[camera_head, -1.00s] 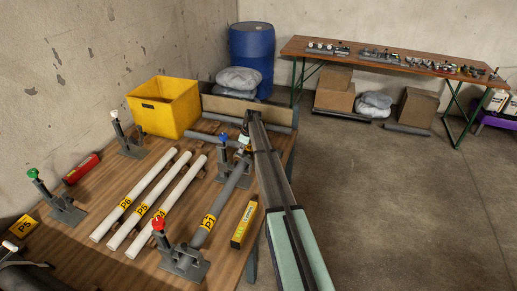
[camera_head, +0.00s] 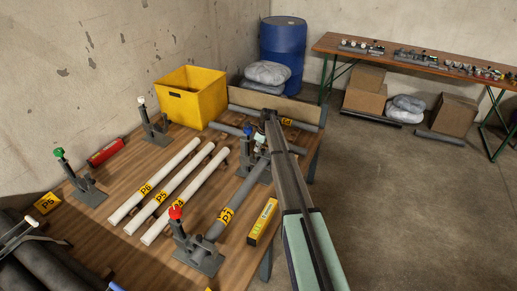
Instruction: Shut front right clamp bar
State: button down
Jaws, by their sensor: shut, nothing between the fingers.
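Several clamps with coloured knobs stand on the wooden table (camera_head: 150,185). The red-knobbed clamp (camera_head: 185,240) is at the near edge, by the end of the grey pipe P7 (camera_head: 228,205). The blue-knobbed clamp (camera_head: 246,150) is farther back, at the far part of the same pipe. The green-knobbed clamp (camera_head: 80,180) and the white-knobbed clamp (camera_head: 153,127) stand on the left. I cannot tell which one the task names. My gripper (camera_head: 260,143) is small in view beside the blue-knobbed clamp, partly under my arm; contact is unclear.
White pipes (camera_head: 160,180) lie side by side mid-table. A yellow level-like box (camera_head: 263,221) lies right of P7. A blue barrel (camera_head: 283,52) and another table (camera_head: 415,57) stand behind.

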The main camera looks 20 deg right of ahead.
aim_at(263, 150)
dwell(0.4)
jog(key=v, duration=1.2)
jog(key=s+a+f+n, duration=0.4)
jog(key=s, duration=0.4)
jog(key=s+a+f+n+g+h, duration=0.1)
jog(key=s+a+f+n, duration=0.3)
jog(key=s, duration=0.4)
jog(key=s+a+f+n, duration=0.3)
jog(key=s+a+n, duration=0.2)
jog(key=s, duration=0.3)
jog(key=s+a+f+n+g+h, duration=0.1)
jog(key=s+a+f+n, duration=0.15)
jog(key=s+n, duration=0.7)
jog(key=s+a+f+n, duration=0.1)
jog(key=s+a+n, duration=0.3)
jog(key=s, duration=1.1)
jog(key=s+f+g, duration=0.3)
jog(key=s+f, duration=0.6)
jog(key=s, duration=0.5)
jog(key=s+f+g, duration=0.4)
jog(key=s+f, duration=0.5)
jog(key=s, duration=0.5)
jog(key=shift+s+d, duration=0.3)
jog(key=shift+d, duration=0.1)
jog(key=shift+f, duration=0.1)
